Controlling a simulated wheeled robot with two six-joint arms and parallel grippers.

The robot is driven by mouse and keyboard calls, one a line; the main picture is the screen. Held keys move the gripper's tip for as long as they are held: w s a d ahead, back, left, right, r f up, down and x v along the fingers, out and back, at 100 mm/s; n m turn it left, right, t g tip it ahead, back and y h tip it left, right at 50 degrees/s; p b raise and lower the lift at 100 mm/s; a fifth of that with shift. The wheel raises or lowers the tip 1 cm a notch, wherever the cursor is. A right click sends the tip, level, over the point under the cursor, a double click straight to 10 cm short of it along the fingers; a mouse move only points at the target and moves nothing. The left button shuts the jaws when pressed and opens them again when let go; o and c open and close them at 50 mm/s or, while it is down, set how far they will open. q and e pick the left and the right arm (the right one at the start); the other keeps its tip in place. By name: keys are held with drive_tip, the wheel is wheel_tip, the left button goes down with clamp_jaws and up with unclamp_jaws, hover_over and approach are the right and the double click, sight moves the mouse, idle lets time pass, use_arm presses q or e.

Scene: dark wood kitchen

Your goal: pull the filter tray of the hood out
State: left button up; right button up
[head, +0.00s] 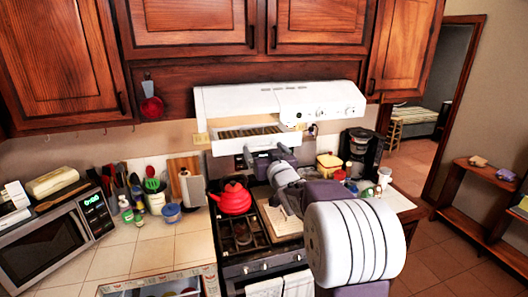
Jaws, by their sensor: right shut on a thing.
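The white hood (280,99) hangs under the wall cabinets above the stove. Its filter tray (228,147) shows below the hood's front, with a slatted inner part and a white front edge; it stands partly out. My right gripper (262,154) is at the tray's front edge and shut on it. My right arm reaches up from the lower right and covers part of the stove. The exact finger contact is small and partly hidden by the wrist. My left gripper is not in view.
A red kettle (234,197) stands on the stove (240,252) below the tray. A coffee maker (361,150) and small containers stand on the right counter. A microwave (57,237) is at the left. The space between hood and stove is otherwise open.

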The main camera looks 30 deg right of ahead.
drive_tip(key=o, duration=1.8)
drive_tip(key=shift+f, duration=0.15)
drive_tip(key=shift+s, duration=0.15)
drive_tip(key=shift+s+b, duration=0.3)
drive_tip(key=shift+b, duration=0.1)
drive_tip(key=b+v, duration=0.3)
drive_tip(key=v, duration=0.5)
drive_tip(key=shift+s+a, duration=0.15)
drive_tip(key=shift+s, duration=0.05)
drive_tip(key=shift+w, duration=0.15)
